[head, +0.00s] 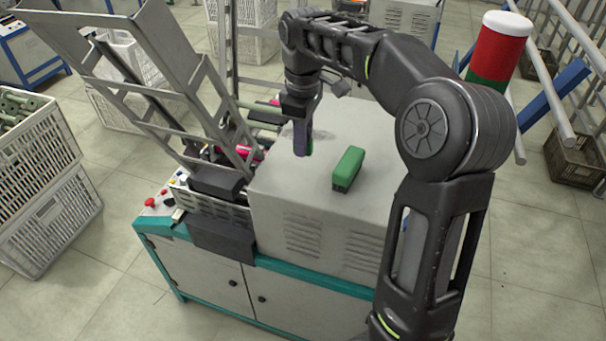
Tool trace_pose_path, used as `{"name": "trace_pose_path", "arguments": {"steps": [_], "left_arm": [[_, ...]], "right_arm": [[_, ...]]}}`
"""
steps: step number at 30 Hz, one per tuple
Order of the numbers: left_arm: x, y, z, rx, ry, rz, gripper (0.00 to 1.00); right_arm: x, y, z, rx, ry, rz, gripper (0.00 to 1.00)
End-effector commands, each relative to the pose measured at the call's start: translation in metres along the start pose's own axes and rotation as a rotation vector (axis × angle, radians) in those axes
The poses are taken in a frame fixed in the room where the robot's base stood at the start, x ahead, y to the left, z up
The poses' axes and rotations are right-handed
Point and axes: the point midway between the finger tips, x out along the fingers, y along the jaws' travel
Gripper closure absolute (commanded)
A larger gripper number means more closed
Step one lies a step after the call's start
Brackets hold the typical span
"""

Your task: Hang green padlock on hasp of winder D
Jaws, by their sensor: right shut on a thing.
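My right arm reaches in from the right, over a grey winder housing (310,205). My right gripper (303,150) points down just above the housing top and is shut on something. What it holds is mostly hidden by the fingers; I cannot make out its colour or shape. A green block with a dark end (348,168) lies on the housing top, to the right of the gripper and apart from it. I cannot tell a padlock or a hasp in this view. My left gripper is not in view.
A tilted metal frame (150,50) rises at the winder's left. A control panel with a red button (150,202) is at its left end. White crates (50,205) stand on the floor at far left. A red, white and green cylinder (500,45) stands at upper right, near rails.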

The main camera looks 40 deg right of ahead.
Motion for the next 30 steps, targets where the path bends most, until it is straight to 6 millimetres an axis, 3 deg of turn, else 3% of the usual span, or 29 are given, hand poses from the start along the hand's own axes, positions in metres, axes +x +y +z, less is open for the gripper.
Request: {"name": "trace_pose_path", "arguments": {"steps": [1, 3, 16, 24, 30], "left_arm": [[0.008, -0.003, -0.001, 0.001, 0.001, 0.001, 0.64], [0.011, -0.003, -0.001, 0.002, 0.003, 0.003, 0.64], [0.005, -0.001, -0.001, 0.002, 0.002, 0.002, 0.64], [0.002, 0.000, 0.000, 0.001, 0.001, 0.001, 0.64], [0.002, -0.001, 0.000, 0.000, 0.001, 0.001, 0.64]], "right_arm": [[0.016, -0.001, 0.001, 0.000, -0.003, -0.003, 1.00], [0.027, -0.001, 0.000, -0.001, -0.002, -0.002, 1.00], [0.035, 0.000, 0.000, 0.000, -0.001, -0.001, 1.00], [0.067, -0.001, 0.000, 0.000, -0.002, -0.003, 1.00], [0.071, -0.001, 0.000, 0.000, 0.000, -0.001, 1.00]]}}
